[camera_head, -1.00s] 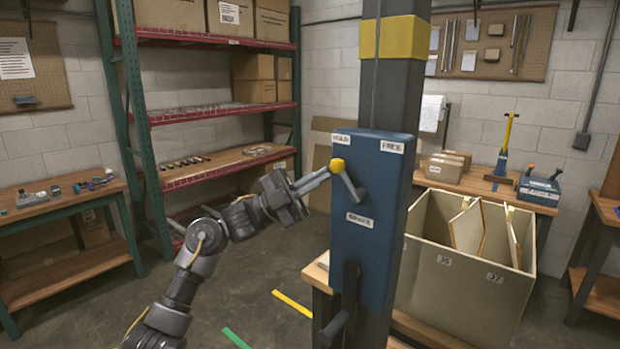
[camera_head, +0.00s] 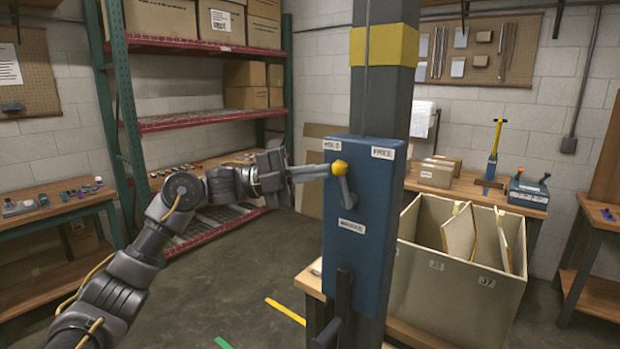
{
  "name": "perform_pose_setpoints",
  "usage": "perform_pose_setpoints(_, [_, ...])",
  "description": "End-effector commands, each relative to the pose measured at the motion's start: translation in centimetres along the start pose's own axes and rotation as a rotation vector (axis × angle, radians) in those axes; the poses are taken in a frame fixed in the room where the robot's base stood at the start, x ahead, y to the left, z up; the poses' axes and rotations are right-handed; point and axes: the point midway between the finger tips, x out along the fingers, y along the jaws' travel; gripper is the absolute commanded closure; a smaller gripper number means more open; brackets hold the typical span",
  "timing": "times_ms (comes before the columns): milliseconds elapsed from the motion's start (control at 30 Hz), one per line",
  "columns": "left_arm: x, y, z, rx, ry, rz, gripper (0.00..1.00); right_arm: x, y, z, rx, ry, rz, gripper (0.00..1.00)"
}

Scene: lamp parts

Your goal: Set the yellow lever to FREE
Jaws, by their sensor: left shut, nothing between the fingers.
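The yellow-knobbed lever (camera_head: 341,171) is on the front of a blue brake box (camera_head: 365,250) fixed to a grey post. Its grey arm slants up and left from its pivot, with the knob on the HELD side. The HELD label (camera_head: 332,145) is at the box's top left and the FREE label (camera_head: 382,153) at its top right. My left gripper (camera_head: 329,170) is shut and empty, its fingertips at the left side of the knob; I cannot tell whether they touch it. My right gripper is not in view.
A dark handle (camera_head: 342,305) sticks out low on the box. A bin with upright panels (camera_head: 455,275) stands right of the post. A shelf rack (camera_head: 125,110) and a workbench (camera_head: 60,210) are at the left. The floor between is open.

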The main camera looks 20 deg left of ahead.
Motion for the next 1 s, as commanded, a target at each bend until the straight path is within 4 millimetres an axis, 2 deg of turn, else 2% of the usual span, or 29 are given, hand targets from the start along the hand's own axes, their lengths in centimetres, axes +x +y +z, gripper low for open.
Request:
perform_pose_setpoints(33, [0.3, -0.8, -0.2, 0.026, -0.001, 0.044, 1.00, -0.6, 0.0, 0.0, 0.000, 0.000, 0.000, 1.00])
perform_pose_setpoints(233, [1.6, -1.6, -0.9, 0.113, -0.001, 0.211, 1.00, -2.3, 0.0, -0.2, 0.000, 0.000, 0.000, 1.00])
perform_pose_setpoints(500, [3.4, -2.0, -1.8, 0.233, 0.001, 0.438, 1.00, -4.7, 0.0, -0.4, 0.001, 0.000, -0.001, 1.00])
perform_pose_setpoints(633, [4.2, -1.8, -2.1, 0.288, 0.001, 0.544, 1.00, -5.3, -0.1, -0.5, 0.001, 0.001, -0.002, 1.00])
perform_pose_setpoints(1000, [6.0, -0.9, -2.8, 0.285, 0.002, 0.545, 1.00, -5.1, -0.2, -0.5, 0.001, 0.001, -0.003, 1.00])
